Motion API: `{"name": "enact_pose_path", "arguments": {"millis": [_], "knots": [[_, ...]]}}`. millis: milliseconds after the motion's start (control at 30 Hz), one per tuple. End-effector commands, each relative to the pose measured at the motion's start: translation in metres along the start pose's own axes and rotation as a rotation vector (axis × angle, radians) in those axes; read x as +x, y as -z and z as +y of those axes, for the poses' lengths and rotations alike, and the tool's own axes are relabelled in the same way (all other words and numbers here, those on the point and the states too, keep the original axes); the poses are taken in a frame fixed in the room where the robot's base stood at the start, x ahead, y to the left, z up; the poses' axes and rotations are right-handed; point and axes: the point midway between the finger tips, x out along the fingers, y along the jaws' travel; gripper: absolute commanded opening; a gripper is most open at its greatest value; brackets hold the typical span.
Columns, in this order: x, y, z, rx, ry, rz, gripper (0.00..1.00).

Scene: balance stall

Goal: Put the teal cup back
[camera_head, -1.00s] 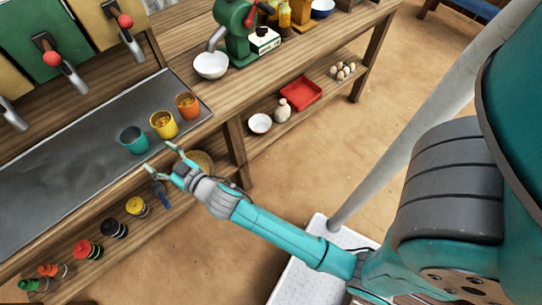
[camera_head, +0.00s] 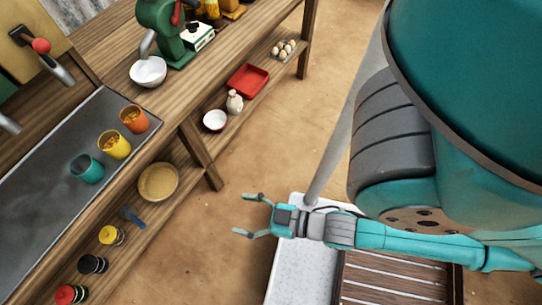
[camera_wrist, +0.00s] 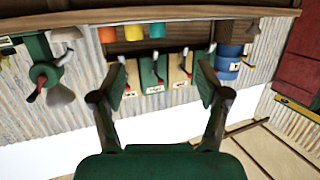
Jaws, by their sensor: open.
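The teal cup (camera_head: 87,168) stands upright on the grey metal tray (camera_head: 40,190) on the counter, at the left of the head view. It looks empty. A yellow cup (camera_head: 115,144) and an orange cup (camera_head: 134,119), both with something in them, stand in a row beside it. The teal cup also shows in the wrist view (camera_wrist: 158,30), above the gripper. My gripper (camera_head: 243,214) is open and empty, out over the floor to the right of the counter, well apart from the cups. In the wrist view its two fingers (camera_wrist: 158,98) are spread with nothing between them.
Dispenser taps (camera_head: 45,55) stand behind the tray. A white bowl (camera_head: 148,72) and green machine (camera_head: 163,30) are farther along the counter. The lower shelf holds a round tan bowl (camera_head: 158,182), several bottles and a red tray (camera_head: 248,81). The floor between is clear.

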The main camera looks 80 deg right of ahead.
Motion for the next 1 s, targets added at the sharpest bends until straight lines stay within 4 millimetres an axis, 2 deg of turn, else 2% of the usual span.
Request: {"name": "enact_pose_path", "arguments": {"millis": [33, 100, 200, 300, 467, 1000], "knots": [[-0.018, 0.003, 0.000, 0.003, -0.002, -0.015, 0.75], [-0.038, 0.009, 0.001, 0.004, -0.006, -0.029, 0.75], [-0.060, 0.018, 0.002, 0.006, -0.012, -0.043, 0.75], [-0.073, 0.025, 0.002, 0.006, -0.017, -0.051, 0.75], [-0.081, 0.029, 0.003, 0.006, -0.020, -0.057, 0.75], [-0.080, 0.029, 0.003, 0.006, -0.019, -0.056, 0.75]]}}
